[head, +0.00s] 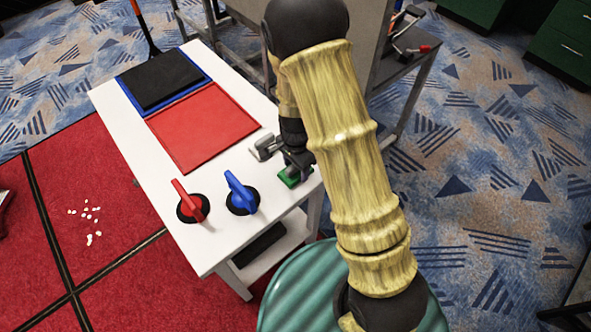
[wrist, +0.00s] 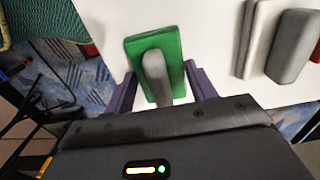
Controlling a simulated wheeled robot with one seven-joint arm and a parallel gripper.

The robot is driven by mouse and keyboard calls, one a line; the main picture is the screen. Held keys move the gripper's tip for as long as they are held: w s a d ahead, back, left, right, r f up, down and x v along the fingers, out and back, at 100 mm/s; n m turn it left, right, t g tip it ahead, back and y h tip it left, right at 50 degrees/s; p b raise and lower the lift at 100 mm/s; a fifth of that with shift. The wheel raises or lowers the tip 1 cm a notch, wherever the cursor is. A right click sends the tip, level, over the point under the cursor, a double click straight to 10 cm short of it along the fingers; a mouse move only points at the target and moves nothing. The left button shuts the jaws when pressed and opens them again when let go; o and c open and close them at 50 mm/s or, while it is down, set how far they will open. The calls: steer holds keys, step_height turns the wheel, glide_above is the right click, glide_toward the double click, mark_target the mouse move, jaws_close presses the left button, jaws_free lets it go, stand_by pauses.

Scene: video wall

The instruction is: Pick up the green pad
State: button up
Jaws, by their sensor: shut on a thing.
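The green pad (head: 288,178) is a small green block at the right edge of the white table (head: 215,238). In the wrist view the green pad (wrist: 171,48) has a rounded grey handle on top. My gripper (head: 295,163) is over it, and its dark body partly hides the pad in the head view. In the wrist view the purple fingers of my gripper (wrist: 163,88) are on both sides of the pad, shut on it. I cannot tell whether the pad touches the table.
A white pad with a grey handle (head: 264,146) lies just beside the green one. A red knob (head: 189,201) and a blue knob (head: 241,192) stand on the table's near part. A red tray (head: 203,127) and a black panel (head: 161,78) lie behind.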

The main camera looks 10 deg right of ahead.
step_height(320, 180, up, 10)
steer(key=shift+r+p, duration=0.1)
steer(key=shift+p, duration=0.5)
stand_by(0.4)
